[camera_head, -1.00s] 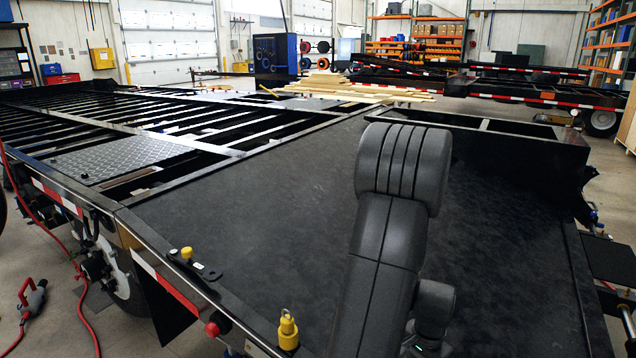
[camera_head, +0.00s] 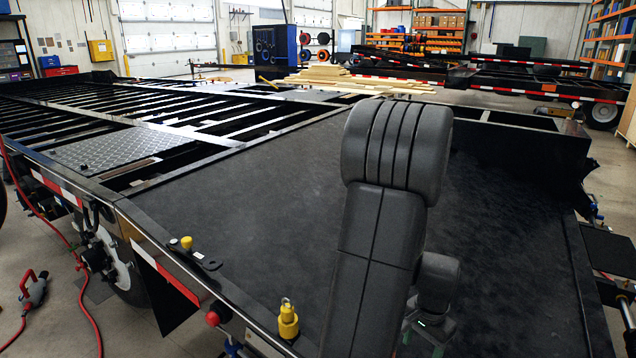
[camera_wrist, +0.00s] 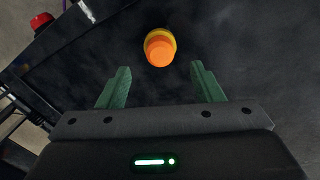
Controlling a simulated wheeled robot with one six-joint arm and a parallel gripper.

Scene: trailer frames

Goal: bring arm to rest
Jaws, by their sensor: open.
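My gripper (camera_wrist: 160,68) is open and empty in the wrist view, its two green fingers well apart. An orange-topped yellow knob (camera_wrist: 160,48) shows beyond the gap between them, on the dark deck. It looks apart from both fingers. In the head view my arm (camera_head: 380,230) rises over the trailer's black deck (camera_head: 235,220), bent at the top. My gripper is mostly hidden there behind and below my arm; only a bit of green shows near the lower edge.
A yellow fitting (camera_head: 288,322), a red knob (camera_head: 213,318) and a small yellow-capped latch (camera_head: 187,245) sit along the deck's near edge. Lumber (camera_head: 350,80) lies at the back. A raised black box section (camera_head: 525,140) bounds the right. The middle deck is clear.

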